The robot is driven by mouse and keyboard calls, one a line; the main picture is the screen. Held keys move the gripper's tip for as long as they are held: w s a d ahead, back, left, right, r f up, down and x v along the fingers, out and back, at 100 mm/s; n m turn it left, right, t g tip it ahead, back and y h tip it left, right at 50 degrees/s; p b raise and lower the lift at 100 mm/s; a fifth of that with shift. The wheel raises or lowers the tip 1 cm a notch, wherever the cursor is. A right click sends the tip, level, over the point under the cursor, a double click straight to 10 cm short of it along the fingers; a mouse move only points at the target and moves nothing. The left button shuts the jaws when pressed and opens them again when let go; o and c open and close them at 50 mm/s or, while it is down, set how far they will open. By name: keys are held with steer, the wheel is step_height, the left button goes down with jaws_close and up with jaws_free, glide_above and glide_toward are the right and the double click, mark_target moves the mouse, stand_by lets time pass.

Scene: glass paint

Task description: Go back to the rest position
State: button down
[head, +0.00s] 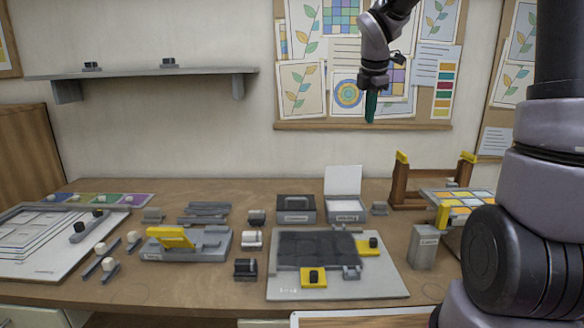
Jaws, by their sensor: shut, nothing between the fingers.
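My gripper (371,106) hangs from my arm at the upper right of the head view, in front of the pin board. Its dark green fingers point down, are together, and hold nothing. It is well above the wooden table (190,292) and touches nothing. Part of my arm fills the right side of the view and hides the right end of the table.
The table holds a grey board with a dark panel and yellow clamps (314,278), a grey block with a yellow lever (170,237), a lidded box (345,206), a white board (30,262) and a wooden rack (399,185). A wall shelf (140,73) is at upper left.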

steer(key=s+d+r+m+t+y, duration=0.1)
steer(key=s+r+m, duration=0.1)
steer(key=s+m, duration=1.1)
steer(key=s+d+r+m+t+y, duration=0.1)
steer(key=s+r+m+y, duration=0.1)
steer(key=s+m, duration=1.1)
steer(key=shift+d+r+t, duration=0.35)
steer(key=shift+r+t, duration=0.05)
